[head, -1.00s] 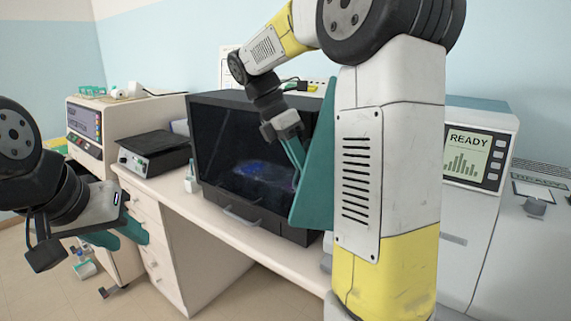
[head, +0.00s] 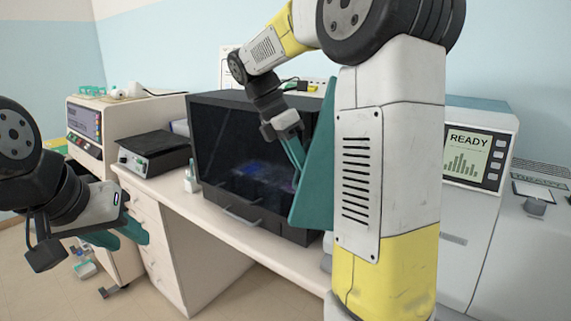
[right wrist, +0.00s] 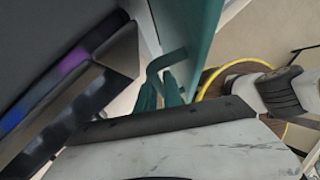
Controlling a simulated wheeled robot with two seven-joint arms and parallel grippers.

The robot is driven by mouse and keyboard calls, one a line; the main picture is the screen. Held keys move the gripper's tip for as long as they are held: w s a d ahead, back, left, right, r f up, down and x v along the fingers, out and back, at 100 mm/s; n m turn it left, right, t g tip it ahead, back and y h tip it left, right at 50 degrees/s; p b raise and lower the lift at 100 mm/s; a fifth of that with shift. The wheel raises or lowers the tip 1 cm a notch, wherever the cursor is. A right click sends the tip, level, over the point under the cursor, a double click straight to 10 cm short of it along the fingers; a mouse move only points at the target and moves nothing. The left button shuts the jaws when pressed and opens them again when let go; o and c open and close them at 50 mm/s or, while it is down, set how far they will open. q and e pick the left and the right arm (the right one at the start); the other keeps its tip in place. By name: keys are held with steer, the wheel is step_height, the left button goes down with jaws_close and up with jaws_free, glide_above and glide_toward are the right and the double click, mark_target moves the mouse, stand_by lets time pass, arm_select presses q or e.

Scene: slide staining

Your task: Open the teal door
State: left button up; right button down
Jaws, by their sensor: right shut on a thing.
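The teal door (head: 315,165) stands swung out at the right side of the black glass-fronted cabinet (head: 225,160), partly hidden behind my right arm. In the right wrist view the teal door (right wrist: 192,35) rises beyond my fingers, with a bent teal handle (right wrist: 165,62) on it. My right gripper (right wrist: 161,92) is shut on this handle; in the head view the right gripper (head: 297,160) is at the door's inner side. My left gripper (head: 122,238) hangs low at the left, away from the door; its teal fingers overlap, so their gap is unclear.
A grey-black bench device (head: 152,152) and a small bottle (head: 191,180) stand left of the cabinet. A beige machine (head: 85,122) is further left. A white machine with a READY screen (head: 467,155) stands to the right, behind my right arm.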

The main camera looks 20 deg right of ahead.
steer(key=shift+s+r, duration=0.1)
stand_by(0.3)
steer(key=shift+s+d+r+n+t+y, duration=0.1)
steer(key=shift+s+r+n+t+y, duration=0.05)
steer(key=shift+s+n+t, duration=0.4)
steer(key=shift+s+d+r+n+t+y, duration=0.15)
steer(key=shift+s+n+t, duration=0.25)
steer(key=shift+s, duration=0.25)
steer(key=c, duration=1.8)
jaws_free()
steer(key=shift+v, duration=3.9)
steer(key=shift+a, duration=0.1)
